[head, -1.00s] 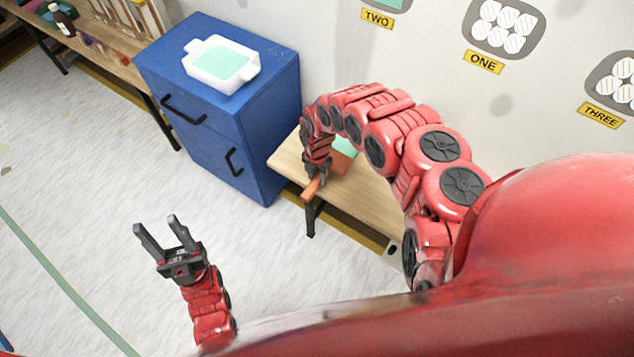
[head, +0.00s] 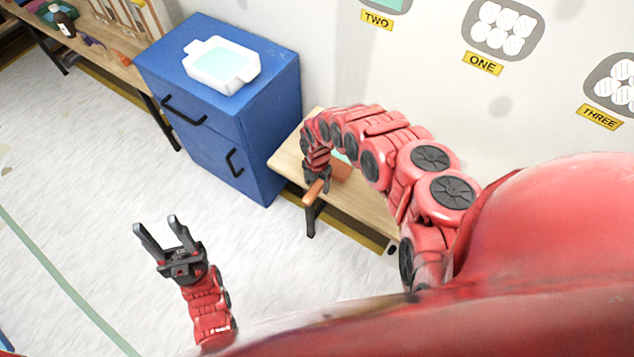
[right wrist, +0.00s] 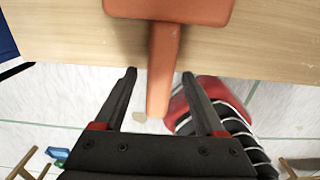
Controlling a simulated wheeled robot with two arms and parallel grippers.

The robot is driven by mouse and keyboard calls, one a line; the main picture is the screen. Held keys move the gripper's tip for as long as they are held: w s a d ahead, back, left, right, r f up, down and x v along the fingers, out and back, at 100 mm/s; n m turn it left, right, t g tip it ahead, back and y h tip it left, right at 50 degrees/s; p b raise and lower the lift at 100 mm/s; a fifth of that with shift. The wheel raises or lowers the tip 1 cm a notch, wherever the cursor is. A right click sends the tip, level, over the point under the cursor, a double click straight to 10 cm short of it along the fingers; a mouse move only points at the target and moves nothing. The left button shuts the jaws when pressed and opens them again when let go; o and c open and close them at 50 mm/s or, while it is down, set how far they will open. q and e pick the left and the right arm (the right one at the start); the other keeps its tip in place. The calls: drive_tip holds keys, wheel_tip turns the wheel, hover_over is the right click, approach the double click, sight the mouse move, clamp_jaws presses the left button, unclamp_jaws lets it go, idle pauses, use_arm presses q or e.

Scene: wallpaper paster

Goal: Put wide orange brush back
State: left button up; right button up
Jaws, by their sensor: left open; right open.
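The wide orange brush lies on the wooden bench (head: 360,197). In the right wrist view its broad orange head (right wrist: 168,10) is on the bench top, and its handle (right wrist: 161,80) sticks out past the bench edge. My right gripper (right wrist: 159,72) is open, with one finger on each side of the handle; I cannot tell whether they touch it. In the head view the handle (head: 313,193) shows beside my right gripper, and my arm hides part of the brush. My left gripper (head: 155,226) is open and empty over the floor.
A blue cabinet (head: 220,150) stands left of the bench, with a white tray (head: 220,86) of pale green contents on top. Another wooden bench with bottles (head: 64,23) is at the far left. Wall signs TWO, ONE and THREE hang behind. The floor at left is clear.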

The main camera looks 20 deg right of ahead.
drive_tip(key=shift+f, duration=0.15)
drive_tip(key=r, duration=0.6)
drive_tip(key=shift+w+d+b, duration=0.25)
drive_tip(key=shift+d+b, duration=0.05)
wheel_tip(320, 180, up, 11)
drive_tip(key=p, duration=0.3)
drive_tip(key=shift+r, duration=0.2)
drive_tip(key=shift+s+a, duration=0.1)
drive_tip(key=shift+s, duration=0.1)
